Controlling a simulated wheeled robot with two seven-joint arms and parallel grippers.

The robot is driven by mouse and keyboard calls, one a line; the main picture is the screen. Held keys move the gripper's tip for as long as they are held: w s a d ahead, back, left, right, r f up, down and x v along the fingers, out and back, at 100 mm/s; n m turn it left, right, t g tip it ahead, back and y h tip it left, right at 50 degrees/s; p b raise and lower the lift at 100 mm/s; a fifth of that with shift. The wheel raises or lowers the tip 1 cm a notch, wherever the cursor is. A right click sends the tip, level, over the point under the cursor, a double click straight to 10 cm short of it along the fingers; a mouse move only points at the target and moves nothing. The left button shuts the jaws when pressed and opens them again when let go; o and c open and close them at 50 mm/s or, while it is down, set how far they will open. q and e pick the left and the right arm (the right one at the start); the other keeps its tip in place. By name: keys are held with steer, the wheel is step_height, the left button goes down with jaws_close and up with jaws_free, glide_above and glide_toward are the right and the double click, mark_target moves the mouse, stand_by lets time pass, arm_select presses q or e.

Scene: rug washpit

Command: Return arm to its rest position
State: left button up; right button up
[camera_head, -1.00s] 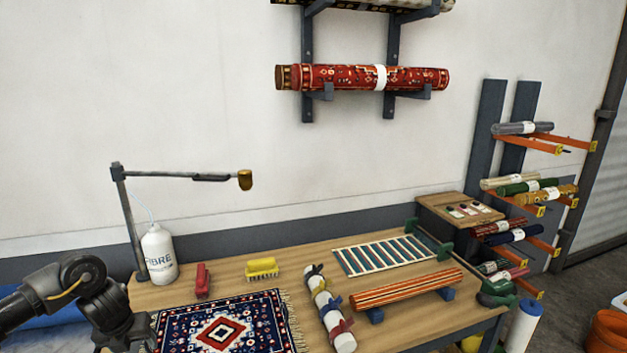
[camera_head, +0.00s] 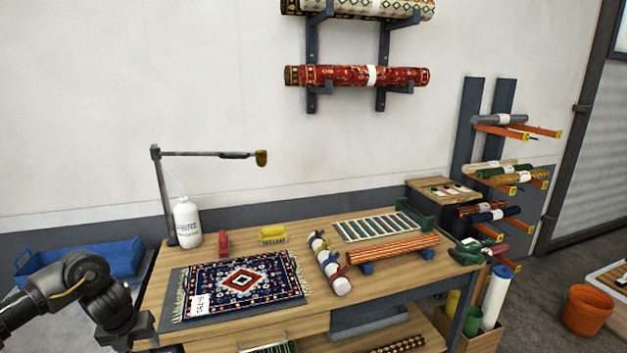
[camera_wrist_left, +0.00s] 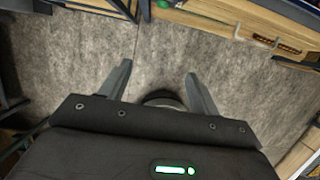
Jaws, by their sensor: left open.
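My left arm comes in at the lower left of the head view, beside the left front corner of the wooden workbench (camera_head: 240,327). In that view the left gripper (camera_head: 160,346) is at the bottom edge and mostly cut off. In the left wrist view its two fingers (camera_wrist_left: 157,88) stand wide apart over the grey floor (camera_wrist_left: 165,50), with nothing between them. My right arm and right gripper do not show.
A patterned rug (camera_head: 240,283) lies on the bench near the arm. A spray bottle (camera_head: 187,222), a red brush (camera_head: 223,242) and a yellow brush (camera_head: 272,234) stand behind it. A blue tray (camera_head: 110,262) is at the left. An orange bucket (camera_head: 587,309) stands right on the floor.

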arm_select(q)
steer(key=d+f+n+h+b, duration=0.1)
steer(key=d+f+n+h, duration=0.15)
steer(key=d+f, duration=0.55)
steer(key=d+f+n+h+b, duration=0.15)
steer(key=d+f+n, duration=0.3)
steer(key=f, duration=0.55)
steer(key=s+d+f+n+t+h+b, duration=0.1)
steer(key=s+d+f+n, duration=0.25)
steer(key=f, duration=0.45)
steer(key=s+d+f+n+h+b, duration=0.1)
steer(key=s+d+f+n, duration=0.1)
steer(key=f+n, duration=0.5)
steer(key=s+f+n+y+b, duration=0.15)
steer(key=s+f+n, duration=0.45)
steer(key=s+f, duration=1.3)
steer(key=s+f+n+g+y, duration=0.1)
steer(key=s+f+n, duration=0.2)
steer(key=s, duration=1)
steer(key=s+a+f+n+g+y, duration=0.1)
steer(key=s+f+n+g+y, duration=0.1)
steer(key=s, duration=1.1)
step_height(320, 180, down, 2)
steer(key=shift+f+n+b, duration=0.1)
steer(key=shift+n+b, duration=0.25)
steer(key=shift+n, duration=0.3)
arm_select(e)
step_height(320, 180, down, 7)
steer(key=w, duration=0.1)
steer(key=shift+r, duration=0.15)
